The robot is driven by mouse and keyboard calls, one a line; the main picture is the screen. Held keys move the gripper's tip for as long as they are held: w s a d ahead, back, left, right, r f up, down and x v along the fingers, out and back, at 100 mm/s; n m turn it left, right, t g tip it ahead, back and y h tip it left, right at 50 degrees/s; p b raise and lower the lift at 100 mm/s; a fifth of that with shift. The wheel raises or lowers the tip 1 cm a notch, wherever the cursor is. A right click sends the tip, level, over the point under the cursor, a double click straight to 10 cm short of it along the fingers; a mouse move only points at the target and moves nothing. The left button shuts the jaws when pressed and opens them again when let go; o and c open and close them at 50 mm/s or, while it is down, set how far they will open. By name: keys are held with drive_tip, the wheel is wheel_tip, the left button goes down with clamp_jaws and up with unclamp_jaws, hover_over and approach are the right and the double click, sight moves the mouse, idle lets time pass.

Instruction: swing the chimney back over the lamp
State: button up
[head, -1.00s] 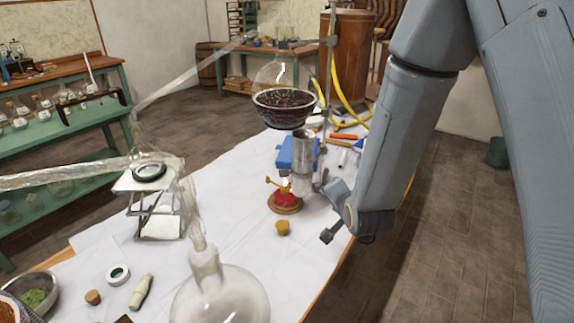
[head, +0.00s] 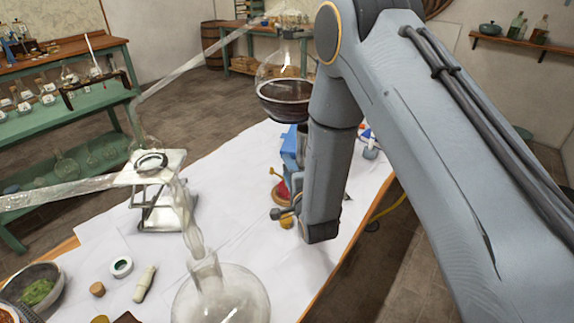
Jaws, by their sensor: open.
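The red and brass lamp (head: 281,194) stands on the white-covered table, partly hidden by my arm. Its small yellow cap (head: 286,221) lies just in front of it, partly covered by my gripper. My gripper (head: 287,211) is open, low in front of the lamp; its far parts are hard to make out. The grey metal chimney is hidden behind my forearm, so I cannot tell where it stands relative to the lamp. The dark bowl (head: 284,108) with the glass flask (head: 276,66) in it is held above and behind the lamp.
A small lab jack (head: 163,213) and glass tubing (head: 195,66) stand left. A large round flask (head: 221,296) is at the front. The table centre between jack and lamp is clear.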

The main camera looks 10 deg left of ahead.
drive_tip(key=shift+w+a+f, duration=0.1)
drive_tip(key=shift+w+a, duration=0.2)
drive_tip(key=shift+w, duration=0.35)
clamp_jaws()
